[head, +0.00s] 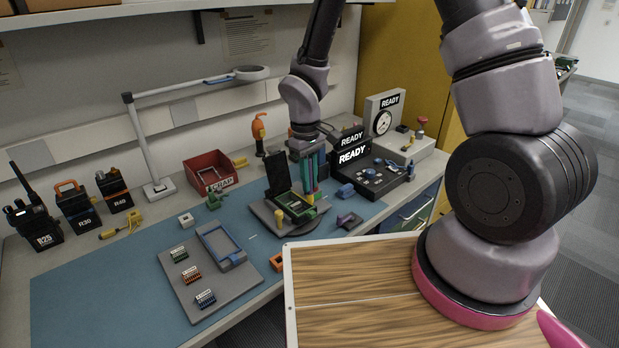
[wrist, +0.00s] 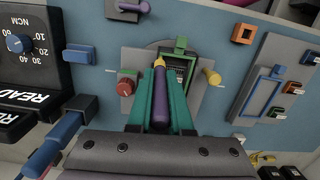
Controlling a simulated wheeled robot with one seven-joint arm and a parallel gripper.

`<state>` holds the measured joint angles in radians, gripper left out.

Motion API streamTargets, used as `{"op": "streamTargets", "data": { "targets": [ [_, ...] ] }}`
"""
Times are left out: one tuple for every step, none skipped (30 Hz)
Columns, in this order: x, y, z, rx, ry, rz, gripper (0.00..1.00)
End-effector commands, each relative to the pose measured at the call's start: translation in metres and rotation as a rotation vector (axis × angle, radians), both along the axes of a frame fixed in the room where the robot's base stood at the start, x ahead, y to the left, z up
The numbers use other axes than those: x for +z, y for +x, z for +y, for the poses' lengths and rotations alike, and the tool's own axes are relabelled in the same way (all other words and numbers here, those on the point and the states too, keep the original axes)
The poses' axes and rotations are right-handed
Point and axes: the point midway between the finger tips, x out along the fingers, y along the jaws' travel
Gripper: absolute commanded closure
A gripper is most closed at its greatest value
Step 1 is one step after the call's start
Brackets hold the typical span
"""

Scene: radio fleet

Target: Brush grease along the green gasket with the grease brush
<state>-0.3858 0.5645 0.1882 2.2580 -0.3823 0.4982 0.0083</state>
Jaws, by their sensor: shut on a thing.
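My gripper (head: 308,180) is shut on the grease brush, with its teal fingers either side of the purple handle (wrist: 160,108). The brush's yellow tip (wrist: 159,63) points away from the wrist. The green gasket (wrist: 181,44) edges the opened radio case on a grey stand (head: 266,213). The radio case also shows in the head view (head: 293,206), with a dark half standing up behind it. The brush tip is over or beside the gasket's left part in the wrist view; I cannot tell whether they touch. The fingers and brush hide part of the gasket.
A red scrap bin (head: 210,174) stands behind the blue mat (head: 110,280). A grey tray (head: 212,265) with small coloured parts lies to the left. A tester showing READY (head: 366,170) stands close on the right. A red knob (wrist: 125,87) and yellow knob (wrist: 211,77) flank the radio.

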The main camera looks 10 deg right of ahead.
Motion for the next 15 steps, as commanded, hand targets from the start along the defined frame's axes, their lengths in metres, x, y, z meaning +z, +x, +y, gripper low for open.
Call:
{"op": "streamTargets", "data": {
  "targets": [
    [-0.0013,-0.0003,-0.0001,0.0,-0.001,0.001,1.0],
    [-0.0018,-0.0004,-0.0001,0.0,-0.001,0.001,1.0],
    [-0.0026,-0.0003,-0.0001,0.0,-0.001,0.001,1.0],
    [-0.0032,-0.0004,-0.0003,0.0,-0.001,0.001,1.0],
    [-0.0037,-0.0005,-0.0002,0.0,-0.001,0.001,1.0],
    [-0.0045,-0.0005,-0.0004,0.0,-0.001,0.001,1.0],
    [-0.005,-0.0005,-0.0004,0.0,-0.001,0.001,1.0],
    [-0.0056,-0.0006,-0.0004,0.0,-0.001,0.001,1.0],
    [-0.0064,-0.0006,-0.0005,0.0,-0.001,0.001,1.0],
    [-0.0066,-0.0005,-0.0005,0.0,-0.001,0.001,1.0],
    [-0.0064,-0.0004,-0.0005,0.0,0.0,0.0,1.0],
    [-0.0063,0.0,-0.0002,0.0,0.0,0.0,1.0],
    [-0.0064,0.0004,0.0001,0.0,0.0,0.0,1.0],
    [-0.0064,0.0011,0.0005,0.0,0.0,0.0,1.0],
    [-0.0065,0.0023,0.0014,0.0,0.0,0.0,1.0]
  ]
}}
